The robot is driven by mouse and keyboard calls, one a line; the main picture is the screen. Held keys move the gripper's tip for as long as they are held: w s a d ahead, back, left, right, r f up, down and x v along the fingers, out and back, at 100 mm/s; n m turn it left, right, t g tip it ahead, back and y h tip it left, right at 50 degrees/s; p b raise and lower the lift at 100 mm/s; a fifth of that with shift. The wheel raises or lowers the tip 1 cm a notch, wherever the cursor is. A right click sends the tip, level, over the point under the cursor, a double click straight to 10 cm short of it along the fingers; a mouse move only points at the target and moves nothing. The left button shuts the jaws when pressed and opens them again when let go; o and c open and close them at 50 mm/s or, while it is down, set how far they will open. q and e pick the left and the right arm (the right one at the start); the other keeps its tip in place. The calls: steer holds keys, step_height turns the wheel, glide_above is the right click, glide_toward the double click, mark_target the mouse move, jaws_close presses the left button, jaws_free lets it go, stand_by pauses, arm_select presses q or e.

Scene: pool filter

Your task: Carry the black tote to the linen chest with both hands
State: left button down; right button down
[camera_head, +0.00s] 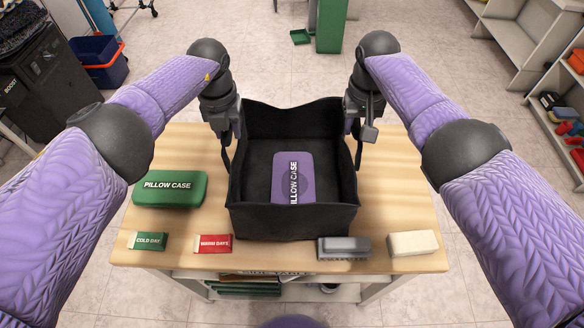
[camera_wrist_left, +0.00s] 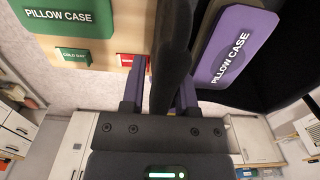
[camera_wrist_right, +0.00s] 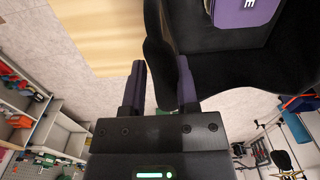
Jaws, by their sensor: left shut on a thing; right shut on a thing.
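The black tote (camera_head: 292,222) is an open, soft-walled box on the wooden table, with a purple pillow case pack (camera_head: 293,178) inside. My left gripper (camera_head: 228,138) is shut on the tote's left wall; the left wrist view shows the black wall (camera_wrist_left: 174,60) between the fingers. My right gripper (camera_head: 354,126) is at the tote's right wall, shut on it; its fingers (camera_wrist_right: 160,85) show around the black edge in the right wrist view. I cannot pick out the linen chest in these views.
On the table (camera_head: 400,205) are a green pillow case pack (camera_head: 170,189), a green box (camera_head: 148,241), a red box (camera_head: 213,243), a grey brush (camera_head: 343,248) and a cream block (camera_head: 413,243). Shelves (camera_head: 535,45) stand at right; a dark cabinet (camera_head: 45,85) at left. Tiled floor is open behind.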

stand_by(0.3)
